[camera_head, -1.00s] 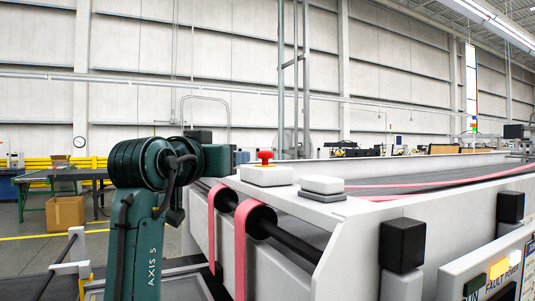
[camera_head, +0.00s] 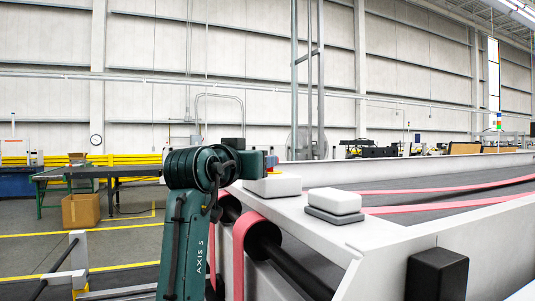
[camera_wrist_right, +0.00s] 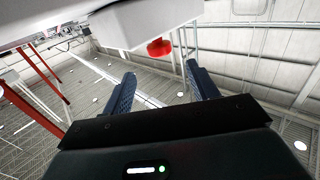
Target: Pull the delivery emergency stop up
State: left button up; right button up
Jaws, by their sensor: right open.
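The delivery emergency stop is a red mushroom button, seen in the right wrist view (camera_wrist_right: 159,47). It sits on a white box (camera_head: 277,188) on the near left corner of the machine. In the head view, my right gripper (camera_head: 271,161) is at the button and hides nearly all of it. In the right wrist view, the gripper's two dark blue fingers are open. The button shows in the gap between them, just past the fingertips, with no clear contact. My left gripper is in neither view.
A white block on a grey base (camera_head: 334,202) stands right of the stop box. Pink belts (camera_head: 240,250) run over a dark roller below. A black block (camera_head: 437,275) is at the lower right. A cardboard box (camera_head: 80,210) stands on the floor at left.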

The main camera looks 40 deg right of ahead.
jog(key=p+x, duration=0.2)
jog(key=x, duration=0.6)
jog(key=shift+c, duration=0.2)
